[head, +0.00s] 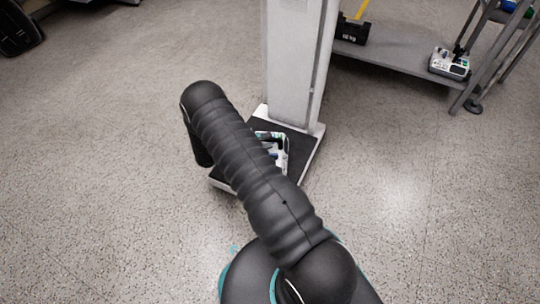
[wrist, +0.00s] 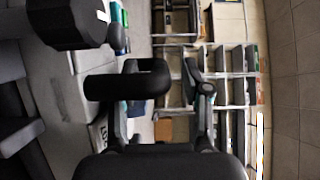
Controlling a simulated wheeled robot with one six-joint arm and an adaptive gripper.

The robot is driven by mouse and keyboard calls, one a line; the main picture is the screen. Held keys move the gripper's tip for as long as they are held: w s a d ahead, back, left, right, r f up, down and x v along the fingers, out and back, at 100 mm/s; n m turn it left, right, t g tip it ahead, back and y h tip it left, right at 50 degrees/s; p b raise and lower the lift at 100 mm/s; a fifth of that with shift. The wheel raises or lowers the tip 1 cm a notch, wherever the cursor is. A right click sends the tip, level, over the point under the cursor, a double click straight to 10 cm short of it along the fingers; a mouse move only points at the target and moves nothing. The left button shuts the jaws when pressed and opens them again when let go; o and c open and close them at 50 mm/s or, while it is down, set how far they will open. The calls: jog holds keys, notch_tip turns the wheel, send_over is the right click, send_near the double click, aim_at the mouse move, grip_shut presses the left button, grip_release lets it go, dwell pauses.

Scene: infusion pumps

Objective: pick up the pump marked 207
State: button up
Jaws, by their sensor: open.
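In the head view a small white pump (head: 275,155) with dark and green parts sits on the black platform, partly hidden behind my arm. Another pump (head: 450,65), white and grey with a dark upright part, stands on the grey shelf at right. A thick black bar (wrist: 115,86) crosses the left finger and reaches into the gap. I cannot tell what it belongs to or whether it touches.
A white column (head: 293,60) rises from the black-topped platform (head: 303,160). A black 10 kg block (head: 350,32) with a yellow bar stands on the grey shelf (head: 400,64). Speckled floor is clear at left and front right. Shelving with bins (wrist: 237,60) shows sideways in the wrist view.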

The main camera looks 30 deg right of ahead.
jog(key=shift+s+d, duration=0.15)
jog(key=shift+d, duration=0.75)
grip_shut()
